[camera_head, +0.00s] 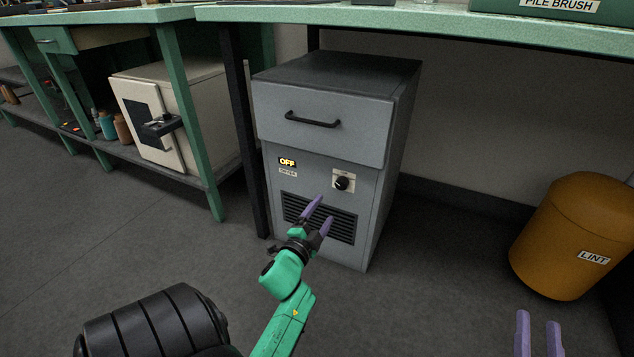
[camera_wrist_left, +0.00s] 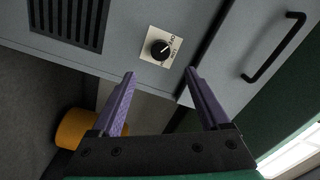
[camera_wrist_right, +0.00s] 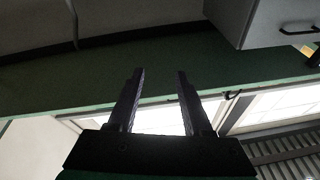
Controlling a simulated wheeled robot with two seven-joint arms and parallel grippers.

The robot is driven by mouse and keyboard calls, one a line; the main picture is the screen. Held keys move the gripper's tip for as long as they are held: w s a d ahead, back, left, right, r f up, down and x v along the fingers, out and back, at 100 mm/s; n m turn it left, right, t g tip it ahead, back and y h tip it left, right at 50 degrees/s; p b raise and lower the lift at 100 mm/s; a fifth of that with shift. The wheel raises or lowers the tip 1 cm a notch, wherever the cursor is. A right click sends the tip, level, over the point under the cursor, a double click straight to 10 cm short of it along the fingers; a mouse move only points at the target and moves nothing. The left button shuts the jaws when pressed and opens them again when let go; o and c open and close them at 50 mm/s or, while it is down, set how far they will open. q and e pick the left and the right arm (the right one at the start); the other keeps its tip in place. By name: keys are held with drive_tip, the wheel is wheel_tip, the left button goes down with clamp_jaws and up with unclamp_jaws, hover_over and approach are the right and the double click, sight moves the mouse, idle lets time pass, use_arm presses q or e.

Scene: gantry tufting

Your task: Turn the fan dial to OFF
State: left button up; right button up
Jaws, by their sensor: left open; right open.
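The fan dial (camera_head: 342,183) is a black round knob on a pale plate, on the front of a grey cabinet (camera_head: 318,130). A lit sign (camera_head: 287,162) left of it reads OFF, above a small label. My left gripper (camera_head: 320,215) is open and empty, in front of the vent and a little below the dial. In the left wrist view the dial (camera_wrist_left: 160,49) lies beyond the open fingertips, not touched, with a white pointer mark. My right gripper (camera_head: 538,335) is open and empty at the lower right, far from the dial; its fingers also show in the right wrist view (camera_wrist_right: 160,85).
A drawer with a black handle (camera_head: 313,119) is above the dial and a slatted vent (camera_head: 320,217) below. A green bench (camera_head: 440,20) overhangs the cabinet. An orange LINT bin (camera_head: 570,235) stands at right, and a white cabinet (camera_head: 180,110) at left. Floor in front is open.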

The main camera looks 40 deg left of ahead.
use_arm(q)
drive_tip(key=v, duration=0.3)
drive_tip(key=shift+p, duration=0.3)
use_arm(e)
wheel_tip(320, 180, down, 8)
drive_tip(key=s+g+h, duration=0.1)
drive_tip(key=s+g, duration=0.1)
drive_tip(key=s, duration=0.1)
drive_tip(key=shift+a+f+g, duration=0.25)
drive_tip(key=shift+a+g, duration=0.1)
drive_tip(key=shift+g, duration=0.05)
